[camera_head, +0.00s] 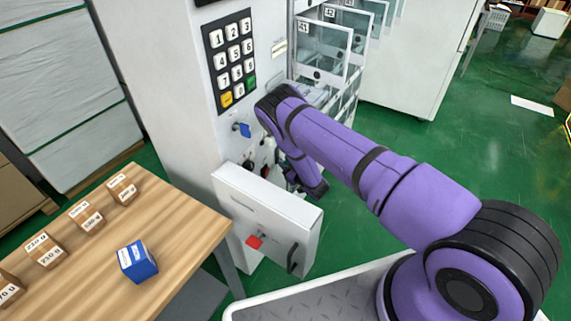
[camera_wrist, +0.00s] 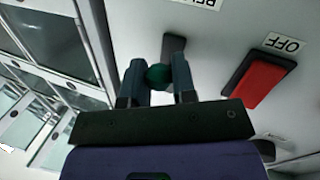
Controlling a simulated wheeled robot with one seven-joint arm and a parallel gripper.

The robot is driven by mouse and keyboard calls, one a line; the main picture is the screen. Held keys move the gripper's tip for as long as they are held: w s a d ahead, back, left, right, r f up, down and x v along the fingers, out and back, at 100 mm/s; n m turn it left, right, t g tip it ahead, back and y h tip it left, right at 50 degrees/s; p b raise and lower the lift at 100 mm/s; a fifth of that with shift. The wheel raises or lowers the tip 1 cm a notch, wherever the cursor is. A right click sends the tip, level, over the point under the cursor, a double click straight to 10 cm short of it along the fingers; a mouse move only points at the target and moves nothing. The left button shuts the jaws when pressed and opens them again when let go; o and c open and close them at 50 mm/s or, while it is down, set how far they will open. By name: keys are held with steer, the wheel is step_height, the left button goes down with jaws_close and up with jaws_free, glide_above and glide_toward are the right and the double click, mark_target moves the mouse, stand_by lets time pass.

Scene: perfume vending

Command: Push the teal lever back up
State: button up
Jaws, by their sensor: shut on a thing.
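The teal lever's round knob (camera_wrist: 158,75) shows in the wrist view, between my gripper's two dark fingers, at the machine's white panel. My gripper (camera_wrist: 159,84) is shut on this knob, one finger at each side. A dark piece (camera_wrist: 173,44) on the panel lies just beyond the fingertips. In the head view my purple arm reaches to the front of the white machine (camera_head: 170,90), below the keypad. The teal lever cannot be made out there, and my fingers are largely hidden by my own arm.
A red switch (camera_wrist: 258,82) with an OFF label (camera_wrist: 284,43) is close beside my gripper. In the head view, a blue knob (camera_head: 243,130) is below the keypad (camera_head: 229,62). An open white door (camera_head: 270,215) juts out below my arm. A wooden table (camera_head: 190,225) holds boxes.

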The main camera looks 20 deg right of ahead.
step_height(320, 180, up, 2)
steer(key=g+h, duration=0.1)
steer(key=n+g, duration=0.1)
steer(key=g, duration=0.1)
steer(key=g+h, duration=0.1)
steer(key=shift+s+d+r+g+h, duration=0.1)
steer(key=shift+d+r+g+h, duration=0.05)
steer(key=shift+r+g+h, duration=0.15)
steer(key=r+n+g+h, duration=0.1)
steer(key=g, duration=0.1)
steer(key=shift+r+g+h, duration=0.1)
steer(key=shift+g+h, duration=0.2)
steer(key=shift+h, duration=0.1)
steer(key=shift+w+a+r+n+g+h, duration=0.15)
steer(key=shift+r+n+g+h, duration=0.1)
steer(key=shift+g+h, duration=0.2)
steer(key=shift+w+a+r+n+g+h, duration=0.1)
steer(key=shift+w+r+n+g+h, duration=0.1)
steer(key=shift+g+h, duration=0.25)
steer(key=shift+g, duration=0.3)
steer(key=o, duration=0.9)
steer(key=shift+s+r, duration=0.1)
